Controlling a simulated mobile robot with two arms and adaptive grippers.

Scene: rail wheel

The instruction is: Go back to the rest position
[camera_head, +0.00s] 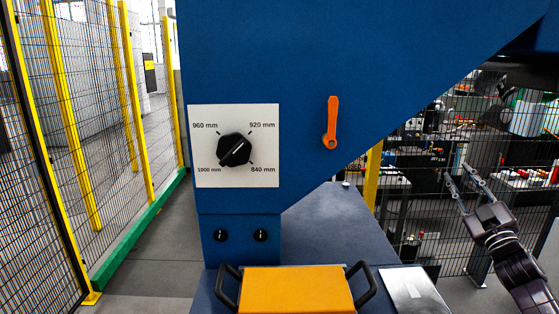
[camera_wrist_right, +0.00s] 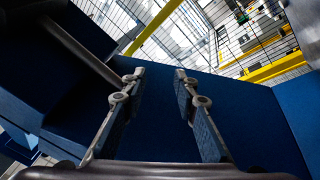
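My right gripper (camera_head: 462,178) is at the right of the head view, raised in front of the fence and clear of the blue machine (camera_head: 260,50). Its two fingers stand apart with nothing between them. In the right wrist view the same gripper (camera_wrist_right: 160,82) shows both fingers spread and empty, with blue surfaces behind them. My left gripper does not show in either view.
A white dial plate with a black knob (camera_head: 235,150) and an orange lever (camera_head: 331,123) are on the blue machine. Below is an orange block (camera_head: 295,289) between black handles. A grey plate (camera_head: 415,290) lies beside it. Yellow-posted mesh fencing (camera_head: 95,120) stands left.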

